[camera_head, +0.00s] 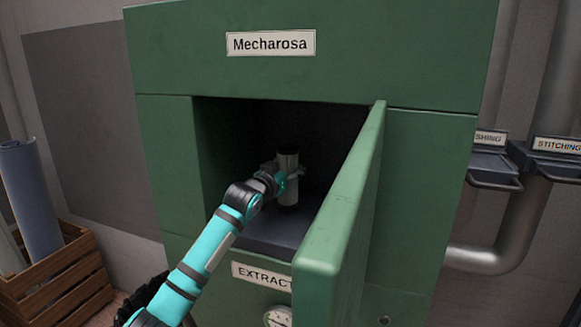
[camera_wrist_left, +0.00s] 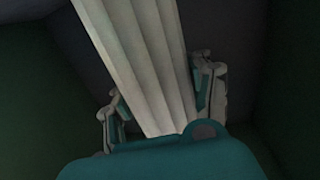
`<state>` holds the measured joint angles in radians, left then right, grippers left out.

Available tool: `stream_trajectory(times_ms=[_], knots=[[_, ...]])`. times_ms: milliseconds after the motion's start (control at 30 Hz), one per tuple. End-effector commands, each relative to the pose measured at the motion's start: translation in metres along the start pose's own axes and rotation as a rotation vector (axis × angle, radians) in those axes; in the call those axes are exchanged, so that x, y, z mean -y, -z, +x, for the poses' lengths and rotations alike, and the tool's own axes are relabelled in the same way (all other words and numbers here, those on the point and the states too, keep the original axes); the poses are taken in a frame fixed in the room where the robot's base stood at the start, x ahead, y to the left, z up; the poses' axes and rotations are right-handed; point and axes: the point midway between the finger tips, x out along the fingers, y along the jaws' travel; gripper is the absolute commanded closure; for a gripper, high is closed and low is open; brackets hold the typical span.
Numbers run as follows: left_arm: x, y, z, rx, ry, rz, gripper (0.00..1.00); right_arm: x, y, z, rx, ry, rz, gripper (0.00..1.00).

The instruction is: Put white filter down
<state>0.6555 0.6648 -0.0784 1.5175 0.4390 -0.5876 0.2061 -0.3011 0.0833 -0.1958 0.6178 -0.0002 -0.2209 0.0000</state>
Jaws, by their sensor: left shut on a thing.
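The white filter (camera_wrist_left: 135,60) is a pale, pleated upright piece between the two fingers of my left gripper (camera_wrist_left: 160,100) in the left wrist view. In the head view the filter (camera_head: 288,162) stands upright inside the dark opening of the green cabinet (camera_head: 420,190). My left gripper (camera_head: 287,178) reaches into that opening and is shut on the filter. Whether the filter's bottom touches the compartment floor (camera_head: 262,242) is hard to tell. My right gripper is not in view.
The green cabinet door (camera_head: 345,205) stands open on the right side of the opening, close to my left arm. A wooden crate (camera_head: 60,275) with a blue-grey roll (camera_head: 30,200) stands at the left. Labelled trays (camera_head: 492,165) and a pipe (camera_head: 500,245) are at the right.

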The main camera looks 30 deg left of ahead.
Motion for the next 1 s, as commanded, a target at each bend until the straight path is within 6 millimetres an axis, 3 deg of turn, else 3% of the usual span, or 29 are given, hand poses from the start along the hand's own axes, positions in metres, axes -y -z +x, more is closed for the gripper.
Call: stream_trajectory(times_ms=[33, 167, 467, 500, 733, 1000], knots=[[0.000, -0.002, 0.000, -0.002, 0.000, -0.002, 1.00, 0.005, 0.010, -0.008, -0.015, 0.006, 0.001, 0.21], [0.000, -0.009, -0.001, -0.006, 0.000, -0.002, 1.00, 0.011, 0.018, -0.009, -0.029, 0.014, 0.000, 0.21], [0.000, -0.013, -0.001, -0.006, 0.000, -0.001, 1.00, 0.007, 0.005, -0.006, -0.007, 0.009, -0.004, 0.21], [0.000, -0.014, 0.000, -0.003, 0.000, -0.001, 0.56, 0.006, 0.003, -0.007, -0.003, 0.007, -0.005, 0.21], [0.000, -0.014, 0.000, -0.003, 0.000, -0.001, 0.26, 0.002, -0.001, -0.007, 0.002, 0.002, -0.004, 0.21], [0.000, -0.013, 0.000, -0.003, 0.000, -0.001, 0.25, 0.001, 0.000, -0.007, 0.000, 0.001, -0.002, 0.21]])
